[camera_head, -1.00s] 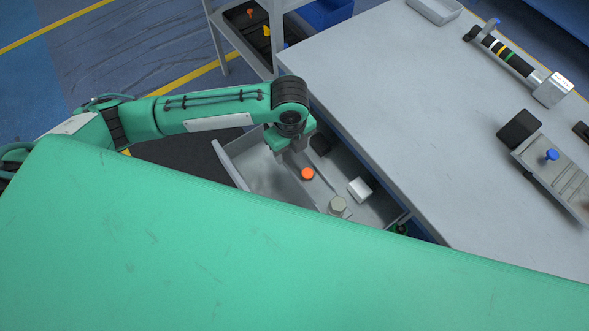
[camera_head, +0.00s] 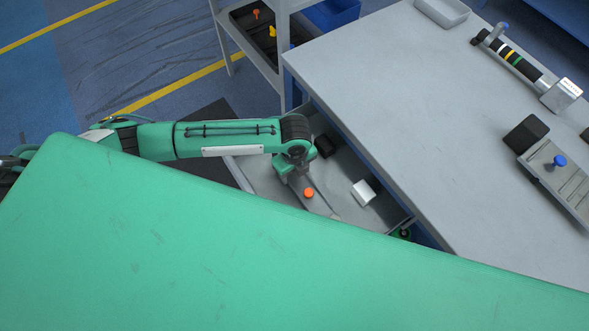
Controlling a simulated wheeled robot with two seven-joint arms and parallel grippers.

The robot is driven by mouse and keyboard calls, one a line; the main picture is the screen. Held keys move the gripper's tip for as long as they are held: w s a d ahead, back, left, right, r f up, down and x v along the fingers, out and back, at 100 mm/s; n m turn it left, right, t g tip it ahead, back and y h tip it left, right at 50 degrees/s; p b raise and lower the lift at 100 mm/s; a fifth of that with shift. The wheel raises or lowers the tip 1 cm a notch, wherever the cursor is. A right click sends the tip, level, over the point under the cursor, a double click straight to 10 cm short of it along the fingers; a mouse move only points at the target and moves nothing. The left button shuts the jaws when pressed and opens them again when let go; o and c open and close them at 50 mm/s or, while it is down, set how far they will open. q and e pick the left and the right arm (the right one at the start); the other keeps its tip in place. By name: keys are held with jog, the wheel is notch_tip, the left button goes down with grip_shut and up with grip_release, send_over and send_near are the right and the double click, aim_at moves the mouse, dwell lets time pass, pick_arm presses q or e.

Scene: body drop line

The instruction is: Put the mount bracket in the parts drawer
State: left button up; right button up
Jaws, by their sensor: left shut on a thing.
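The parts drawer (camera_head: 258,181) is pulled out from under the workbench, with a divider along its inside. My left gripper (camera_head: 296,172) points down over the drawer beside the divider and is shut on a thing. That thing, apparently the mount bracket, is mostly hidden by the gripper, so its shape and whether it touches the drawer floor cannot be told. An orange round part (camera_head: 309,192), a white block (camera_head: 363,192) and a black part (camera_head: 325,146) lie in the drawer. My right gripper is out of view.
The grey workbench top (camera_head: 410,110) overhangs the drawer's back. It carries a striped cylindrical tool (camera_head: 515,62), a tray (camera_head: 442,12) and a grooved fixture with a blue knob (camera_head: 559,161). A shelf rack (camera_head: 282,50) stands behind. My green body covers the drawer's near part.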

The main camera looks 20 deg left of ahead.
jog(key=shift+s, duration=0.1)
pick_arm(q)
jog(key=o, duration=1.5)
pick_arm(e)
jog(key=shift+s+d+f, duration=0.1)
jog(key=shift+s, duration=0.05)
pick_arm(q)
notch_tip(320, 180, up, 12)
jog(key=shift+r+p, duration=0.1)
jog(key=shift+p, duration=0.2)
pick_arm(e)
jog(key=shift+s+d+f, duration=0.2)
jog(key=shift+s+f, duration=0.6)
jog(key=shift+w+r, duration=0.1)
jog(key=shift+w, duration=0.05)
